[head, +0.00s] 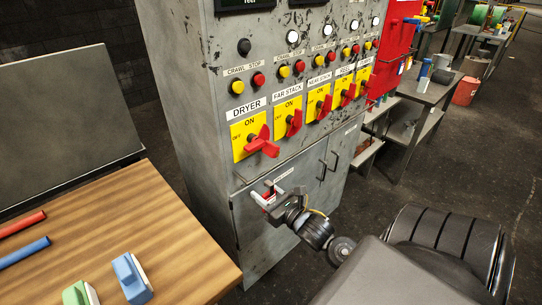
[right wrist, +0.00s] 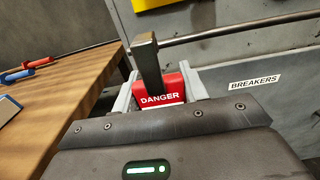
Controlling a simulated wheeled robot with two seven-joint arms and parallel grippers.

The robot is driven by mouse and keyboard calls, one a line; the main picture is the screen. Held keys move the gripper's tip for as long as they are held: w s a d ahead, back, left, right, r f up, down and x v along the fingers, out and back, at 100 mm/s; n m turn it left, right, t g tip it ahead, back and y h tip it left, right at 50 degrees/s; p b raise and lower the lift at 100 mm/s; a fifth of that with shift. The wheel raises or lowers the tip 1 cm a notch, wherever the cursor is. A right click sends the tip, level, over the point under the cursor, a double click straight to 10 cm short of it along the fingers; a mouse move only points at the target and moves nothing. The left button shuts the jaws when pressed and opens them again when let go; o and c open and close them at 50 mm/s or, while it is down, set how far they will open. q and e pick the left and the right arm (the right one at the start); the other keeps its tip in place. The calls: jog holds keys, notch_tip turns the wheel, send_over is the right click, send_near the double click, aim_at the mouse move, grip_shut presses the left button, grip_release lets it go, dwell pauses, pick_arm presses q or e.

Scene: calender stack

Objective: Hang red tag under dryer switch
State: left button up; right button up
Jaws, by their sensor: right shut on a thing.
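The dryer switch (head: 262,143) is a red rotary handle on a yellow ON/OFF plate, under the label DRYER at the left end of the switch row on the grey cabinet. My right gripper (head: 268,192) is below that switch, in front of the cabinet's lower part. It is shut on the red tag (right wrist: 160,92), which reads DANGER in the right wrist view. In the head view only a small part of the red tag (head: 268,197) shows at the fingers. The tag is apart from the switch. My left gripper is not in view.
More red switches (head: 294,122) continue to the right. Door handles (head: 332,162) stick out from the lower cabinet. A wooden table (head: 150,215) at the left bears red and blue rods and small blue and green items. A BREAKERS label (right wrist: 254,82) is on the cabinet.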

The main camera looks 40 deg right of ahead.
jog(key=shift+w+f+b, duration=0.1)
jog(key=shift+w+b, duration=0.6)
jog(key=shift+w, duration=2.4)
jog(key=shift+f+b, duration=0.3)
jog(key=shift+f, duration=0.15)
jog(key=o, duration=1)
jog(key=shift+o, duration=0.2)
jog(key=shift+s, duration=0.15)
